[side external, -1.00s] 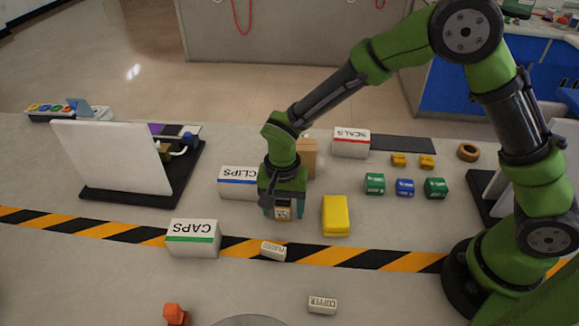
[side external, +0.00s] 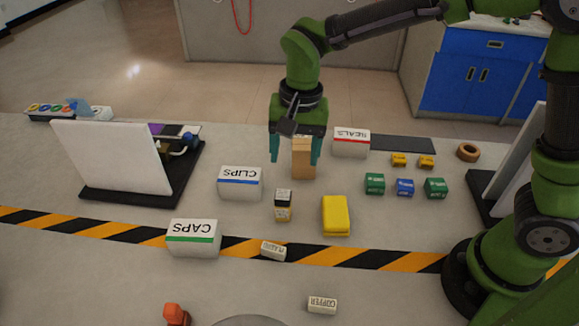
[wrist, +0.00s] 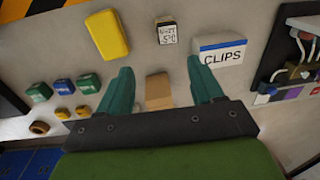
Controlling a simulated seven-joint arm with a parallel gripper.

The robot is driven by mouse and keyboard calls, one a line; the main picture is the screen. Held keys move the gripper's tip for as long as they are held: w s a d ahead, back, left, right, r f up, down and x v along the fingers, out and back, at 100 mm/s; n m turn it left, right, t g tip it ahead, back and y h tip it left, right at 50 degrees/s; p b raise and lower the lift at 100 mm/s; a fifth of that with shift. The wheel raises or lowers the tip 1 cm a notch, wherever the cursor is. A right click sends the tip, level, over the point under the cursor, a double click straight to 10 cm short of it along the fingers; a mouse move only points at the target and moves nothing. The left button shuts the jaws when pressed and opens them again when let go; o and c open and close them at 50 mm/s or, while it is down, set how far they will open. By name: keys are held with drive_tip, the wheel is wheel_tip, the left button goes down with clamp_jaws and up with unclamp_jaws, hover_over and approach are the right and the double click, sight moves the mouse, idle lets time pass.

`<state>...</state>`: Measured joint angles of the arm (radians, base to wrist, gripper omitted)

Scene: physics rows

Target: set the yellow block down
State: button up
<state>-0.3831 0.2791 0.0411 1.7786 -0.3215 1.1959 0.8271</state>
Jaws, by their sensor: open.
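The yellow block (side external: 336,213) lies flat on the table near the striped tape, free of my gripper. It also shows at the upper left of the wrist view (wrist: 107,36). A small labelled block with a dark and yellowish body (side external: 283,205) stands upright to its left, also free; the wrist view shows its top label (wrist: 167,32). My gripper (side external: 295,161) is open and empty, above the table and farther back than both. In the wrist view its fingers (wrist: 160,72) are spread, with a tan wooden block (wrist: 158,92) seen between them; whether they touch it is unclear.
White boxes marked CLIPS (side external: 240,183), CAPS (side external: 193,239) and a red-striped one (side external: 351,142) stand around. Several small green, blue and yellow blocks sit at the right. A white panel on a dark base (side external: 112,157) stands at the left.

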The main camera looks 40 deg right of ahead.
drive_tip(key=s+d+r+n+t, duration=0.2)
drive_tip(key=s+d+r+t, duration=0.1)
drive_tip(key=s+d, duration=0.4)
drive_tip(key=s+d+r+n+t+y, duration=0.1)
drive_tip(key=s+d+r+n+t, duration=0.1)
drive_tip(key=s+d+r, duration=0.3)
drive_tip(key=shift+s+d+r+t, duration=0.4)
drive_tip(key=shift+s+d+t, duration=0.45)
drive_tip(key=shift+s, duration=0.15)
